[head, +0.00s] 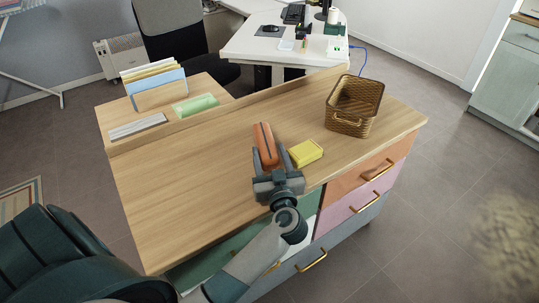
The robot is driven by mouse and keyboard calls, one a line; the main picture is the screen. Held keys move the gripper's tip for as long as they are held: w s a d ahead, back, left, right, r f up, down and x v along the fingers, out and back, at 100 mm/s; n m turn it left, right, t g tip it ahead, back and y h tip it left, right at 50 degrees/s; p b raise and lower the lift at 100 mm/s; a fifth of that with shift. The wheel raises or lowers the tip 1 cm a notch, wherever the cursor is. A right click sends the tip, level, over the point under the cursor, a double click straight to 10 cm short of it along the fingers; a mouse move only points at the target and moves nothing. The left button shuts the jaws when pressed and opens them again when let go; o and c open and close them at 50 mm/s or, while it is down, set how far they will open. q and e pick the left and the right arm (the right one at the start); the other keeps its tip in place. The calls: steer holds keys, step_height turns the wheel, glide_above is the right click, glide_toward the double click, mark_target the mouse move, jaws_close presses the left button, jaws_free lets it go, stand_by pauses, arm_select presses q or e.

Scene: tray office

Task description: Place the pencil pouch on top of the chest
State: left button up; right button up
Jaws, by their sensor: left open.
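The orange pencil pouch (264,140), with a dark zip line, appears to lie on the wooden top of the chest (190,190), near the middle of it. My left gripper (269,155) is over the chest top with its two fingers spread, one on each side of the near end of the pouch. Whether the fingers touch the pouch cannot be told. The near end of the pouch is partly hidden by the gripper. The chest has orange, pink, blue-grey and green drawer fronts with brass handles. My right gripper is not in view.
A yellow block (305,153) lies close to the right of my left gripper. A woven basket (355,105) stands at the right end of the chest top. A raised wooden strip (215,115) runs along the back. The left part of the top is clear.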

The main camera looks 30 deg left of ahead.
arm_select(q)
steer(key=v, duration=1)
steer(key=shift+s+d, duration=0.6)
steer(key=shift+s, duration=0.1)
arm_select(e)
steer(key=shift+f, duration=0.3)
arm_select(q)
steer(key=shift+d, duration=0.1)
